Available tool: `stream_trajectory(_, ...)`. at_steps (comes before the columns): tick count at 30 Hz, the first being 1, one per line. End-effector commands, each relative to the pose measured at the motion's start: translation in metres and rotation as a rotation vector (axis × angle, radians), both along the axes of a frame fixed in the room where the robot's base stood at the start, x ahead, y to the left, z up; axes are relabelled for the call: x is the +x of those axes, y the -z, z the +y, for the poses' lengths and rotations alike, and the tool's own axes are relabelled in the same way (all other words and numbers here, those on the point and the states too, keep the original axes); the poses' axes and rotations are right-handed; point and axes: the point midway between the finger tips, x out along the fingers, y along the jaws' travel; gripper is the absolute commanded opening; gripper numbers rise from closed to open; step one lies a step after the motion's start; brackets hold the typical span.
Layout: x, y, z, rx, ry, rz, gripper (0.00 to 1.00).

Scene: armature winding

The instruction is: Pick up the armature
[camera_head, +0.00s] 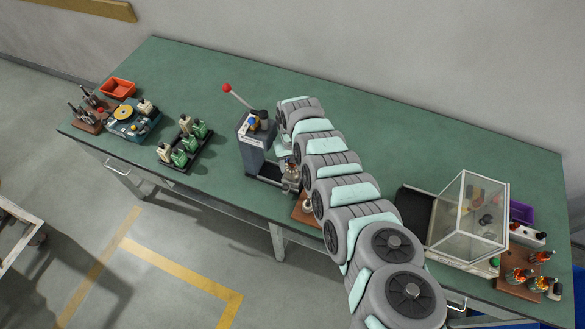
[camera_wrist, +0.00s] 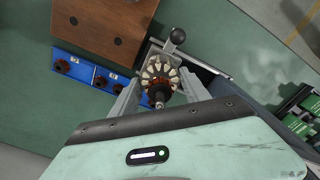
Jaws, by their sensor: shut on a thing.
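The armature (camera_wrist: 158,87) shows in the wrist view as a copper-wound body with a ring of cream segments and a metal shaft end toward the camera. My gripper (camera_wrist: 159,92) has one finger on each side of it and is shut on it. In the head view my gripper (camera_head: 291,178) is low at the front of a grey lever press (camera_head: 254,143), partly behind my arm. The armature cannot be made out clearly there.
In the wrist view a brown wooden block (camera_wrist: 103,30) and a blue strip (camera_wrist: 88,70) with dark round parts lie close by. On the green bench (camera_head: 240,85) stand a black tray (camera_head: 187,148) of green-and-cream parts and a clear box (camera_head: 470,215). Free bench lies behind my arm.

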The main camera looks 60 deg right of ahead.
Motion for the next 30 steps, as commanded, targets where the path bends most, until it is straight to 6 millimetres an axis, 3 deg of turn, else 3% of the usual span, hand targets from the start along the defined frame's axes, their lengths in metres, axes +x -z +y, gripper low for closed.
stream_trajectory(9, 0.000, 0.000, 0.000, 0.000, 0.000, 0.000, 0.00)
stream_trajectory(23, 0.000, -0.003, 0.000, 0.000, 0.000, 0.000, 0.00)
stream_trajectory(30, 0.000, -0.025, -0.001, -0.002, 0.001, -0.003, 0.00)
